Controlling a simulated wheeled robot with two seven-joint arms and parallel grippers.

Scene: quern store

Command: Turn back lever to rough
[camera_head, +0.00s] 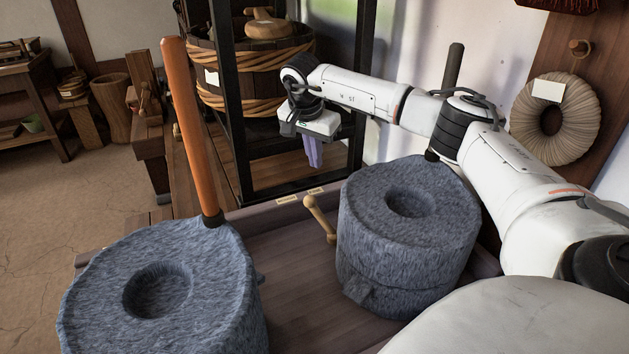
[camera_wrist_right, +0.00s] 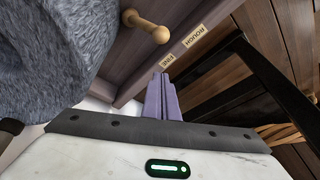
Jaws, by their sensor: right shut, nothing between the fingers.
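The back lever (camera_head: 320,219), a pale wooden peg with a round knob, sticks out low beside the back quern (camera_head: 455,225). In the right wrist view the lever (camera_wrist_right: 147,26) points roughly between two tan labels on the wooden edge, ROUGH (camera_wrist_right: 195,36) and FINE (camera_wrist_right: 168,66). In the head view those labels are too small to read. My right gripper (camera_head: 315,166) hangs above and beyond the lever, fingers down, shut and empty. In the right wrist view its purple fingers (camera_wrist_right: 161,98) are together, apart from the lever and nearer FINE. My left gripper is out of view.
A front quern (camera_head: 215,270) with a tall orange handle (camera_head: 180,120) stands at left. A black post frame (camera_head: 227,90) and a banded wooden tub (camera_head: 240,75) stand behind my gripper. A dark upright handle (camera_head: 453,66) rises behind the back quern. The tray floor (camera_head: 295,285) between the querns is clear.

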